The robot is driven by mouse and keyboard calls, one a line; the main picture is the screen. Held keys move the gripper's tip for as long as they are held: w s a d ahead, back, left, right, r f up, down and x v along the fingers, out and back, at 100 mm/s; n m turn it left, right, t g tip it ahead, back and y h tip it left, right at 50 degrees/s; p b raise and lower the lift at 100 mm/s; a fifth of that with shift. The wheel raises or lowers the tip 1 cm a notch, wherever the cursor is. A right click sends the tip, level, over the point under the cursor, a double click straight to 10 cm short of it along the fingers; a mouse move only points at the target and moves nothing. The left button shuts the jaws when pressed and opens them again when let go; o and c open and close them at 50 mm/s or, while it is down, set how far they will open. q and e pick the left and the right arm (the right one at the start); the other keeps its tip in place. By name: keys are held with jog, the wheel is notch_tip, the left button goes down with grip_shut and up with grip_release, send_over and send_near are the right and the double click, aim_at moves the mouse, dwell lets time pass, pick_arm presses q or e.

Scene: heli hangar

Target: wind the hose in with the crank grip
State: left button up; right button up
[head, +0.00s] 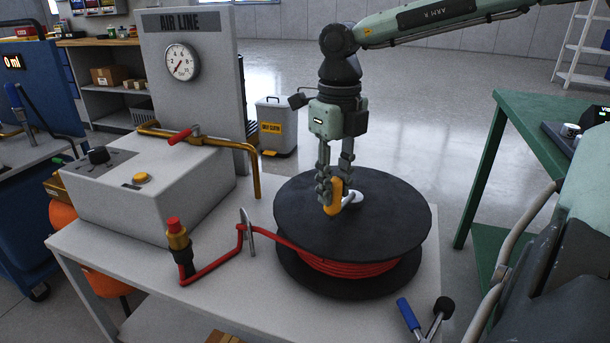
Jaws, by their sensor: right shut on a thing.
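A black hose reel (340,220) lies flat on the white table, with red hose (350,268) wound between its two discs. An orange crank grip (337,189) stands up from the top disc, near a pale hub (353,196). My right gripper (332,192) reaches down from above and is shut on the crank grip. Its fingers hide part of the grip. My left gripper is not in view.
A grey air-line box (150,190) with a gauge panel (190,85) and a yellow pipe (254,170) stands left of the reel. A blue-handled tool (409,314) lies at the table's front right. A green bench (540,125) stands to the right.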

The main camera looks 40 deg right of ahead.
jog(key=shift+w, duration=0.1)
jog(key=shift+w+b, duration=0.5)
jog(key=shift+w, duration=1.1)
jog(key=shift+w+r, duration=0.15)
jog(key=shift+r, duration=0.05)
jog(key=shift+w+d, duration=0.15)
jog(key=shift+w, duration=0.4)
jog(key=o, duration=1.1)
jog(key=shift+s, duration=0.15)
